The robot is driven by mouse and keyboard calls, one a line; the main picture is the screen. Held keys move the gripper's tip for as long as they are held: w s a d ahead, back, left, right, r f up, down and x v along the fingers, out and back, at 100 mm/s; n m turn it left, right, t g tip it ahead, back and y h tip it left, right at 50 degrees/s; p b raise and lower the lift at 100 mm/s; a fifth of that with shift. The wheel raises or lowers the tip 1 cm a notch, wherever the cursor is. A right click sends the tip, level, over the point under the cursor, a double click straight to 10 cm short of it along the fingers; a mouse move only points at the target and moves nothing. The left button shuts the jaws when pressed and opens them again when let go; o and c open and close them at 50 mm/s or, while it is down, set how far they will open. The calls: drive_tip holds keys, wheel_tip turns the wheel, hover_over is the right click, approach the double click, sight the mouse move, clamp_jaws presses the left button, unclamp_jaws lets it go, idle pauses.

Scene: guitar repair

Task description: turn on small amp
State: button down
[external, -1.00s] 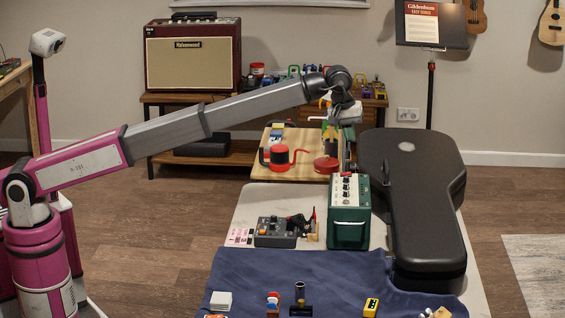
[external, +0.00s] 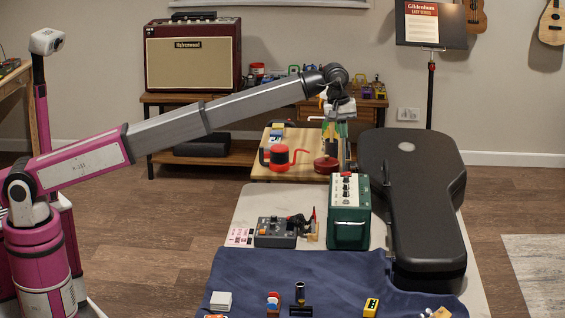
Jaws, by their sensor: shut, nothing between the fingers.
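The small amp (external: 348,232) is a dark green box with a pale top control panel (external: 346,189) that carries red and black knobs. It stands upright on the light table, left of the guitar case. My gripper (external: 346,168) points down at the far end of the amp's top panel. It is shut and holds nothing. Whether the fingertips touch the panel or a switch is too small to tell.
A black guitar case (external: 425,215) lies close on the amp's right. A grey pedal unit (external: 275,232) with cables sits to its left. A red round object (external: 327,164) is on the wooden board behind. A blue cloth (external: 260,275) with small items lies in front.

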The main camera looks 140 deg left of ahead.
sight(346, 174)
drive_tip(key=f, duration=0.3)
drive_tip(key=w+f, duration=0.1)
drive_tip(key=f, duration=0.3)
drive_tip(key=a+f, duration=0.1)
drive_tip(key=f, duration=0.3)
drive_tip(key=shift+w+a+f, duration=0.1)
drive_tip(key=shift+w, duration=0.05)
